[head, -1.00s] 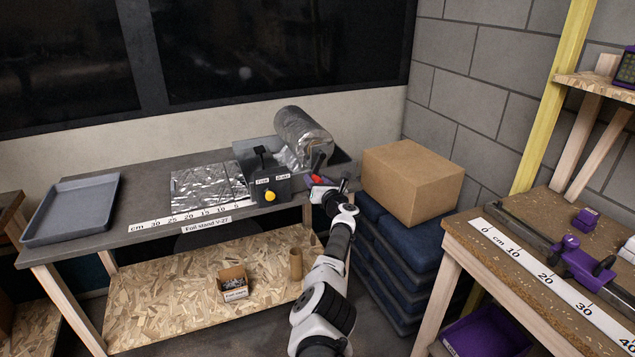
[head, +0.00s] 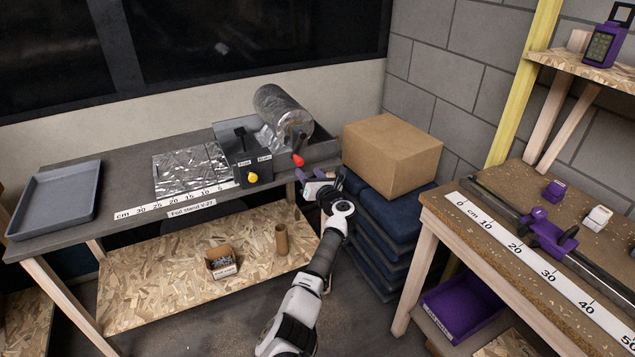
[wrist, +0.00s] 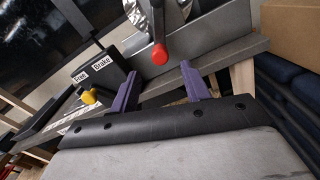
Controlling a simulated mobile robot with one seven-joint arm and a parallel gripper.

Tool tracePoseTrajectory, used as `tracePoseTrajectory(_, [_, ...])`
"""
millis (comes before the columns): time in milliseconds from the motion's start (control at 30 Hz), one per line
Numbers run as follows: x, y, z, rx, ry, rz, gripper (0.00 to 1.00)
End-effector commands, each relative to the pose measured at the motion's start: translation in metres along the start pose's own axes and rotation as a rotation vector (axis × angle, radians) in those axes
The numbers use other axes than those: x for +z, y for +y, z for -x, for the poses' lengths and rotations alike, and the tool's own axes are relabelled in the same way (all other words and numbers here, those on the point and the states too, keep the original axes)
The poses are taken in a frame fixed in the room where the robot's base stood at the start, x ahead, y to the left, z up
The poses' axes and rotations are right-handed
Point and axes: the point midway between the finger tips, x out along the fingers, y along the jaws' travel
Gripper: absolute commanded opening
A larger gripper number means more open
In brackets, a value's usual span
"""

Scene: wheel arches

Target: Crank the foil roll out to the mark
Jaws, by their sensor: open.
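The foil roll (head: 279,108) sits in a grey stand at the right end of the bench. Its crank ends in a red knob (head: 298,160), which hangs down on the front side. The red knob also shows in the wrist view (wrist: 160,55), beyond my fingers and apart from them. A black box with labels "Free" and "Brake" and a yellow knob (head: 252,178) stands left of the crank. The foil sheet (head: 190,170) lies flat on the bench behind a white cm scale (head: 170,202). My gripper (head: 304,177) is open and empty, just below the red knob; its purple fingers show in the wrist view (wrist: 158,88).
A grey tray (head: 95,205) lies at the bench's left end. A cardboard box (head: 392,150) on stacked blue pads stands close to the right of my gripper. A chipboard table with a purple clamp (head: 548,232) is at the far right.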

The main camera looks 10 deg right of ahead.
Motion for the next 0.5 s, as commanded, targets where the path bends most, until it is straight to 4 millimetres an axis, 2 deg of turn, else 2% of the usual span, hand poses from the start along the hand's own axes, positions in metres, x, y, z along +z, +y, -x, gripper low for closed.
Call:
tracePoseTrajectory(233, [-0.001,-0.001,0.035,-0.002,-0.001,0.001,0.47])
tracePoseTrajectory(500, [-0.001,0.0,0.051,-0.001,0.0,-0.001,0.47])
